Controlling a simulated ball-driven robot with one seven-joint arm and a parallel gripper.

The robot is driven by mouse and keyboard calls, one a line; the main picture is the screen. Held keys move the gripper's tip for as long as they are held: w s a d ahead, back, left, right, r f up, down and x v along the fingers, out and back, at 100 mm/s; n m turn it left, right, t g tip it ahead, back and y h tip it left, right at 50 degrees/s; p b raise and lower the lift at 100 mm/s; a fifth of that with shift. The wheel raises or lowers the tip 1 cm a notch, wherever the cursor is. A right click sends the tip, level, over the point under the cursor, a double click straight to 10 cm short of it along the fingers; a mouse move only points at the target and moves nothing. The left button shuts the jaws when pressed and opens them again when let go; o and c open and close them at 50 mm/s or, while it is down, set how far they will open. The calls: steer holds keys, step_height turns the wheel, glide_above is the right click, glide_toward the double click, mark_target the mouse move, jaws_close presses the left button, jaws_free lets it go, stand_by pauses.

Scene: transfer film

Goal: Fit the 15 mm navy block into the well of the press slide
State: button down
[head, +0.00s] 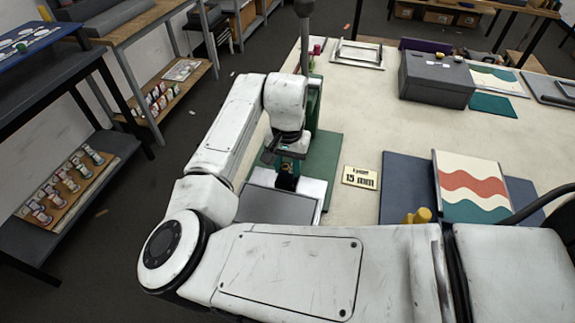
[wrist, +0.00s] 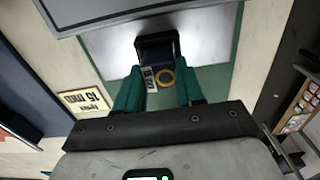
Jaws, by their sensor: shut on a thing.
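My gripper (wrist: 161,82) has teal fingers, one on each side of the navy block (wrist: 161,86), and is shut on it. The block's face shows a yellow ring and a pale printed label. A black piece (wrist: 156,46) stands directly beyond the block on a pale metal plate (wrist: 205,45); it may be the press slide's well, but I cannot tell whether the block is inside it or only against it. In the head view my gripper (head: 288,166) points down over the press's pale plate (head: 312,190), and the block is mostly hidden.
A green base (head: 325,150) lies under the press. A "15 mm" card (head: 360,177) lies to its right. Further right are a blue mat (head: 400,180), a wavy-patterned board (head: 470,185) and a grey box (head: 435,80). A grey-topped panel (head: 280,206) sits at the near edge.

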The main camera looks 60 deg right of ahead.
mark_target(288, 168)
steer(key=shift+f, duration=0.65)
steer(key=shift+f, duration=0.15)
steer(key=c, duration=0.7)
jaws_free()
step_height(288, 168, up, 12)
steer(key=b, duration=0.2)
